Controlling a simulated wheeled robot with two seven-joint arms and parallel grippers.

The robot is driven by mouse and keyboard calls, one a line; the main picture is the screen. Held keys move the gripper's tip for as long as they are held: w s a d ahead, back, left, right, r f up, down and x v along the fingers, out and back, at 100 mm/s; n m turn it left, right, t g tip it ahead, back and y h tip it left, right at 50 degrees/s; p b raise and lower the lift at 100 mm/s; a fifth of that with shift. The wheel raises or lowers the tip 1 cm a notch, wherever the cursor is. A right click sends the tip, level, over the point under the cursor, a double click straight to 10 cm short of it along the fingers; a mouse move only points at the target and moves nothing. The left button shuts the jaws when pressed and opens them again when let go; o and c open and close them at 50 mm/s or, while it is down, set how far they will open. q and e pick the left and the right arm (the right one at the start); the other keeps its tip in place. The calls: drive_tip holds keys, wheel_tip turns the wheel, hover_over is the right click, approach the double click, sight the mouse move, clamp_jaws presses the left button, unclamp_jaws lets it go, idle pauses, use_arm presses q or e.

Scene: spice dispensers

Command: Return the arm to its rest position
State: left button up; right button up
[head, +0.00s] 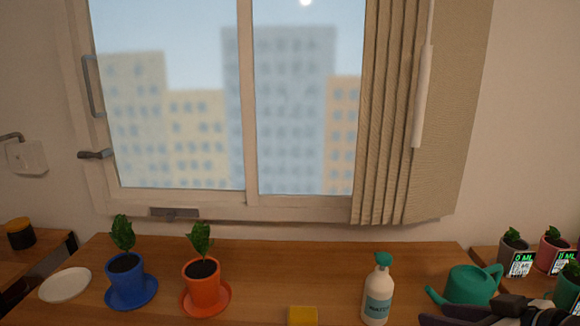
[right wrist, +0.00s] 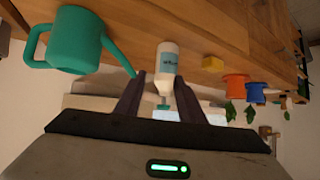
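My right gripper (head: 440,318) comes in at the bottom right of the head view, in front of the green watering can. In the right wrist view its two fingers (right wrist: 160,82) are spread apart with nothing held. A white spray bottle (head: 377,298) with a green top stands upright on the table, left of the gripper. It shows beyond the finger gap in the right wrist view (right wrist: 167,60), where the scene appears upside down. My left arm and gripper are not in the head view.
The wooden table (head: 270,262) holds a blue pot (head: 126,284), an orange pot (head: 203,285), a white plate (head: 65,285), a yellow block (head: 302,315) and a green watering can (head: 470,286). Small pots with displays (head: 521,264) stand at the right. A window is behind.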

drive_tip(key=s+a+f+m+g+h, duration=0.1)
drive_tip(key=s+a+f+g+h, duration=0.15)
drive_tip(key=s+f, duration=0.85)
drive_tip(key=s+a+f+m+g+h, duration=0.15)
drive_tip(key=s+f+g, duration=0.25)
drive_tip(key=s+f, duration=0.75)
drive_tip(key=w+a+f+t+y, duration=0.2)
drive_tip(key=a+f+t, duration=0.3)
drive_tip(key=f, duration=0.5)
drive_tip(key=shift+w+a, duration=0.5)
drive_tip(key=shift+a, duration=0.1)
drive_tip(key=shift+d+r, duration=0.1)
drive_tip(key=shift+c, duration=0.6)
